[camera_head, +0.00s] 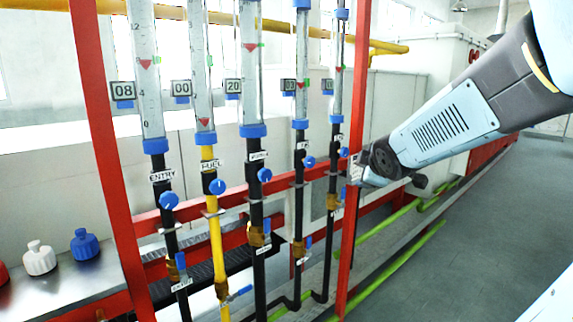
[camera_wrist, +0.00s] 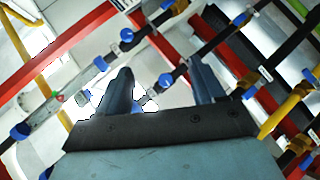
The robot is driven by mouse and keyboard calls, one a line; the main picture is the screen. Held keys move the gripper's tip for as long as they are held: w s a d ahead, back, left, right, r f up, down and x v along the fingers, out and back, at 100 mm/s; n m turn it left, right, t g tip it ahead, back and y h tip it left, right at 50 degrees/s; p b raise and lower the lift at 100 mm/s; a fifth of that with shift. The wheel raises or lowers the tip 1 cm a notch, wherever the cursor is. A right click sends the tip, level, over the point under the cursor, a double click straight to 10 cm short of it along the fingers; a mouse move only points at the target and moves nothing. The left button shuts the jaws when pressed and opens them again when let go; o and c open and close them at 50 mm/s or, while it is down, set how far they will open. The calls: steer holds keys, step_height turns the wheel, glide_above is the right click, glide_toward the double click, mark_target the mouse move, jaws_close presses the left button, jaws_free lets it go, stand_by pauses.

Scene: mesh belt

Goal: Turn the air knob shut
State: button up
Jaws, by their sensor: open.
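Several flow tubes stand in a row in a red frame, each with a blue knob below it. In the head view the knobs are the one under the ENTRY label (camera_head: 169,200), the one under the FUEL label (camera_head: 217,186), and those on the third pipe (camera_head: 264,174), fourth pipe (camera_head: 309,162) and fifth pipe (camera_head: 343,152). The last three labels are too small to read, so I cannot tell which is air. My gripper (camera_head: 354,170) is at the right red post, beside the fifth pipe. The wrist view shows its two fingers (camera_wrist: 162,84) apart, with a blue knob (camera_wrist: 165,80) seen between them.
The right red post (camera_head: 352,215) stands close to my gripper. A yellow fuel pipe (camera_head: 216,245) runs among black ones. A white bottle (camera_head: 39,260) and a blue bottle (camera_head: 85,245) stand on a metal table at left. Green floor pipes (camera_head: 400,262) run behind; grey floor at right is clear.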

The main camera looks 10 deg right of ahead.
mark_target(312, 164)
steer(key=w+a+f+n+t+y, duration=0.1)
steer(key=w+a+n+y, duration=0.2)
steer(key=w+n, duration=0.4)
steer(key=w+a+f+n+t+y, duration=0.1)
steer(key=w+a+f+n+y, duration=0.1)
steer(key=w+n, duration=0.5)
steer(key=w+a+f+n+t+y, duration=0.1)
steer(key=w+a+n+y, duration=0.3)
steer(key=w+n+y, duration=0.2)
steer(key=shift+w+f+n, duration=0.3)
steer(key=shift+w+n, duration=0.3)
steer(key=shift+c, duration=0.4)
steer(key=c, duration=1)
steer(key=shift+o, duration=0.2)
steer(key=shift+m, duration=0.3)
